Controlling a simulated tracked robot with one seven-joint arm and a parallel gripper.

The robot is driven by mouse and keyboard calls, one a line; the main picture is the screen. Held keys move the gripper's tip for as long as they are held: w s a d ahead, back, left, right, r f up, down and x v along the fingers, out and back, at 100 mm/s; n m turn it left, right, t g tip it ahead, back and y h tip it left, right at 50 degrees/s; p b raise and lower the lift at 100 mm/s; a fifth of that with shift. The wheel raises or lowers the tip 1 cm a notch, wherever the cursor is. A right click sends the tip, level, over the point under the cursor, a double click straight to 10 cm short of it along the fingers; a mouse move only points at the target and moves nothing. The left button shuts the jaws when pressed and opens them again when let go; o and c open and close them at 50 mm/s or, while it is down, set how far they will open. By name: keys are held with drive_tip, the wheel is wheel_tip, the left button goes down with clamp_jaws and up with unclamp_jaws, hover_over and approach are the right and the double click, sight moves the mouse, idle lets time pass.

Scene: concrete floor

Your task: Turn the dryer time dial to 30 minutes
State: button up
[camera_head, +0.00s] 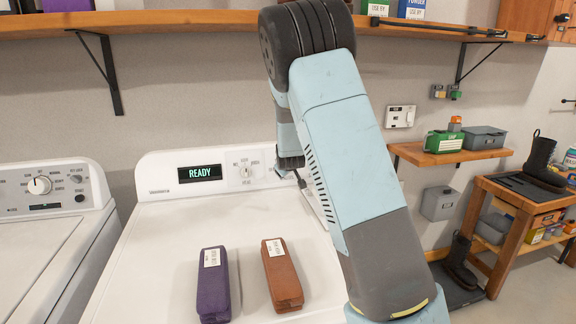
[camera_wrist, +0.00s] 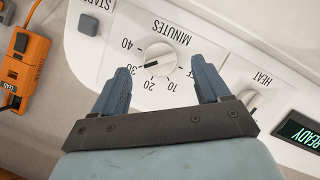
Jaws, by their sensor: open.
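In the wrist view the white round time dial (camera_wrist: 160,58) sits on the dryer's panel below the word MINUTES, which reads upside down. Its dark pointer mark points left and slightly down, at about the 30 label. My gripper (camera_wrist: 163,68) is open, with one blue finger on each side of the dial and a visible gap to it on both sides. In the head view the dryer (camera_head: 160,215) shows a READY display (camera_head: 200,173). My arm hides the time dial and most of my gripper there.
The heat dial (camera_wrist: 250,97) is close to my right finger in the wrist view. An orange device (camera_wrist: 22,65) is at the left. Purple (camera_head: 213,285) and brown (camera_head: 281,275) blocks lie on the dryer top. A washer (camera_head: 40,240) stands left, and a shelf (camera_head: 190,22) runs above.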

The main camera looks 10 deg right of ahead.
drive_tip(key=v, duration=1)
drive_tip(key=shift+s, duration=0.25)
drive_tip(key=shift+w+d, duration=0.1)
drive_tip(key=shift+w, duration=0.1)
